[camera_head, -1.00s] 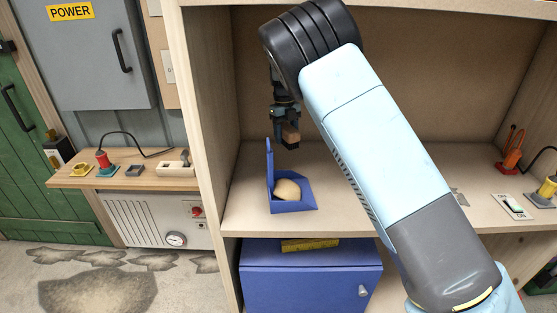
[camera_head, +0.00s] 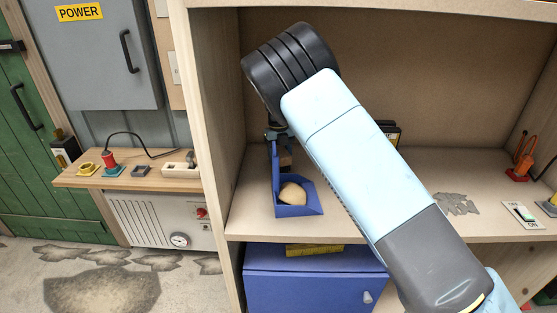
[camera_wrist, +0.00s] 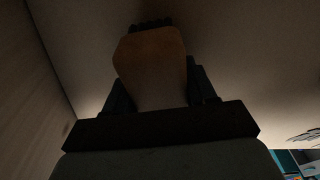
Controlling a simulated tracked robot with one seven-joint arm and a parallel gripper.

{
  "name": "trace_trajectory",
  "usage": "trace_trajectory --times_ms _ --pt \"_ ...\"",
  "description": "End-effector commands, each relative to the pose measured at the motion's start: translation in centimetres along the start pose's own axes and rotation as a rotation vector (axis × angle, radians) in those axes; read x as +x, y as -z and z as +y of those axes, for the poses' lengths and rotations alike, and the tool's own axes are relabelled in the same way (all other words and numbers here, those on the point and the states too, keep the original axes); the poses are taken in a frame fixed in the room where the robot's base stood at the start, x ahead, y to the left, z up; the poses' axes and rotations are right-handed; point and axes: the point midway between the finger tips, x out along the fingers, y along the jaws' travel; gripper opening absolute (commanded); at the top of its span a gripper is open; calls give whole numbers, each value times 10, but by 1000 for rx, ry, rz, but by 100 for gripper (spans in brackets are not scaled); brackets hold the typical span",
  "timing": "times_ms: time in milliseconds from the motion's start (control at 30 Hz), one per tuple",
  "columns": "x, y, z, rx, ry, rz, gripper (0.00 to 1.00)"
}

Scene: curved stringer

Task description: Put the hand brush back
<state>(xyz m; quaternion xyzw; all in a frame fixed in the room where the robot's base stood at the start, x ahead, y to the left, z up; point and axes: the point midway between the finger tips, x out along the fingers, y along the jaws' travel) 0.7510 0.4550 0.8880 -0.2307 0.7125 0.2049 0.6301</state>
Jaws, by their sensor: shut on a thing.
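My gripper (camera_head: 279,142) is shut on the hand brush. In the wrist view the brush is a brown wooden block (camera_wrist: 150,68) between the dark fingers, with dark bristles at its far end. In the head view a small brown part of the brush (camera_head: 286,159) shows just right of the tall blue wall. The blue open holder (camera_head: 299,210) stands on the shelf, with a rounded beige thing (camera_head: 292,193) inside. The brush is above and behind the beige thing; I cannot tell whether it touches the holder. My arm hides part of the gripper.
The wooden shelf (camera_head: 252,218) has a side wall close on the left. Grey flat pieces (camera_head: 456,204), a red tool holder (camera_head: 522,160) and a switch plate (camera_head: 522,214) lie to the right. A blue cabinet (camera_head: 310,280) is below.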

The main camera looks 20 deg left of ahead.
Motion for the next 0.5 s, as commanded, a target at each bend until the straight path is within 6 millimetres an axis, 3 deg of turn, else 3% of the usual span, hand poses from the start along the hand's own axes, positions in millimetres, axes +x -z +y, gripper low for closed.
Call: trace_trajectory --times_ms 100,400,433,500 --pt "13 -1 -1 0 1 1 27" --pt "14 -2 -1 0 0 0 27" --pt "15 -2 -1 0 0 1 56" --pt "15 -2 -1 0 0 0 63"
